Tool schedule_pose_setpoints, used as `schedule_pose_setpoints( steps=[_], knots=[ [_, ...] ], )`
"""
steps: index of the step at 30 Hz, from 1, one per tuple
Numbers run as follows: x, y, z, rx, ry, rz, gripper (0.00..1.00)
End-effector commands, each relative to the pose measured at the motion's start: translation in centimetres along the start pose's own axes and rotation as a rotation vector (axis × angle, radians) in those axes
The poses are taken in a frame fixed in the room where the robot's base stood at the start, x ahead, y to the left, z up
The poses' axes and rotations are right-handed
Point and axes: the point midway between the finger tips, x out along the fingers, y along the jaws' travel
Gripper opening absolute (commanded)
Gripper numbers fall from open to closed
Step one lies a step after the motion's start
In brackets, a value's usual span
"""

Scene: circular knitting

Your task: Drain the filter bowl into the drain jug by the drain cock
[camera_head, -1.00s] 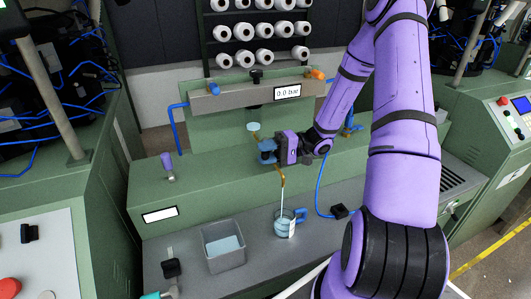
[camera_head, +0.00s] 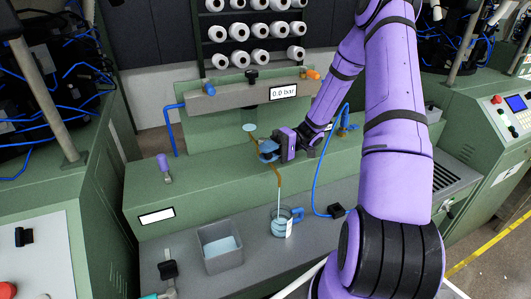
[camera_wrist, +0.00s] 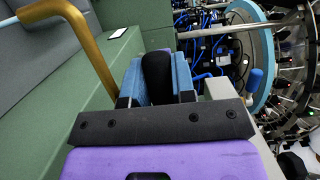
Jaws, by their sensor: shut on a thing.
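My gripper (camera_head: 277,152) is shut on the black drain cock handle, which shows between the blue finger pads in the wrist view (camera_wrist: 157,78). A brass spout (camera_head: 279,178) hangs just below the gripper and also shows at the left of the wrist view (camera_wrist: 88,50). A thin pale stream runs from it down into the clear drain jug (camera_head: 278,228), which has a blue handle and some bluish liquid inside. The jug stands upright on the grey shelf. I cannot clearly make out the filter bowl; the gripper covers that area. A pale blue disc (camera_head: 249,127) shows just left of it.
A grey bin (camera_head: 220,259) with bluish contents stands left of the jug. A blue hose (camera_head: 320,185) loops down right of the gripper to a black block (camera_head: 336,210). A purple-topped valve (camera_head: 163,163) stands at left.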

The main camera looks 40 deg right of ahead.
Motion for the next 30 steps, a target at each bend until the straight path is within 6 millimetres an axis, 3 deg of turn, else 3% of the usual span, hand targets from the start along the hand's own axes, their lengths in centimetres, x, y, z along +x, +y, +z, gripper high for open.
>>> schedule_pose_setpoints(
  steps=[3, 4, 5, 17, 30],
  knots=[
    [0.0, 0.0, 0.0, 0.001, 0.002, 0.001, 0.0],
    [0.0, 0.0, 0.0, 0.001, 0.002, 0.001, 0.29],
    [0.0, 0.0, 0.0, 0.001, 0.002, 0.001, 0.35],
    [-0.8, 0.1, 0.0, 0.0, 0.004, 0.002, 0.35],
    [-8.4, 0.1, 0.0, 0.0, 0.004, 0.002, 0.35]
  ],
)
